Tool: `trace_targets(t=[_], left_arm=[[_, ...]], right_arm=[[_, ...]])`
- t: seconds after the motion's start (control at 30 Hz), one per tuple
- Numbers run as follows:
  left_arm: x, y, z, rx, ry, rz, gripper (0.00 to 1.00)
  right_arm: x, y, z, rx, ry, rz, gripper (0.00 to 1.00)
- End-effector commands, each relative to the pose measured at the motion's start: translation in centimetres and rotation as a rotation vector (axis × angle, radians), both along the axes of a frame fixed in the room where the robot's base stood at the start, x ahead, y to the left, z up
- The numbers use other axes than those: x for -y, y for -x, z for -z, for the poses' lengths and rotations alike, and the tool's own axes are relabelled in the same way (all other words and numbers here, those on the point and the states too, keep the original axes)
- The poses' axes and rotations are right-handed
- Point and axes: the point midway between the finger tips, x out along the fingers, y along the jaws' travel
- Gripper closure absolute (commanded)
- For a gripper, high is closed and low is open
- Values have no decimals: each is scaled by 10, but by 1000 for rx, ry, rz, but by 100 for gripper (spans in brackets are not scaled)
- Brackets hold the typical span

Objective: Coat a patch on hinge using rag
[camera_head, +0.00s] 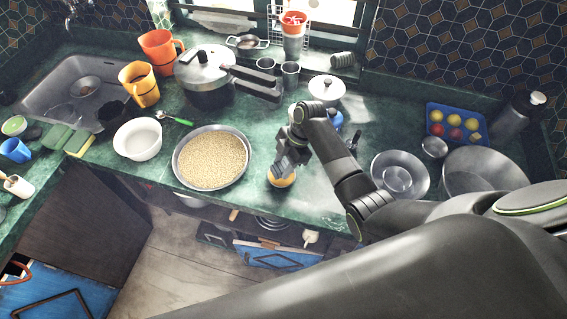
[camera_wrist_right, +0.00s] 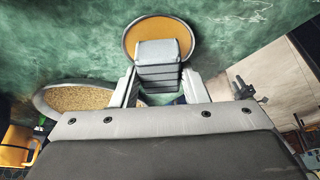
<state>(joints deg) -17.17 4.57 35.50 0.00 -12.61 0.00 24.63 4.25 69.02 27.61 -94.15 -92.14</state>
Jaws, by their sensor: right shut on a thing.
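My right gripper (camera_wrist_right: 160,95) points down at the counter and is shut on a grey, folded, block-like thing, seemingly the rag (camera_wrist_right: 158,52). The rag is over a small round dish with orange-yellow contents (camera_wrist_right: 178,30); I cannot tell whether it touches them. In the head view, the right gripper (camera_head: 279,168) hides part of this dish (camera_head: 283,181) near the counter's front edge. A small dark metal piece (camera_wrist_right: 247,89) shows by the counter edge in the wrist view; I cannot tell whether it is the hinge. My left gripper is not in view.
A wide pan of grain (camera_head: 211,158) stands just left of the dish. Glass bowls (camera_head: 399,176) are to the right. Below the front edge are open shelves and a blue panel (camera_head: 275,259).

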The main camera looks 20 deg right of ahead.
Motion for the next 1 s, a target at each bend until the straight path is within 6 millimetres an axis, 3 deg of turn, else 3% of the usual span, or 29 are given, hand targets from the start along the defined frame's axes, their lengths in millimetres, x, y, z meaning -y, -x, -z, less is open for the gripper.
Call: trace_targets(t=[0.5,1.0], left_arm=[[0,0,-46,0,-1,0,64],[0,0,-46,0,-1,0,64]], right_arm=[[0,-1,-46,1,0,-1,78],[0,-1,-46,2,0,0,78]])
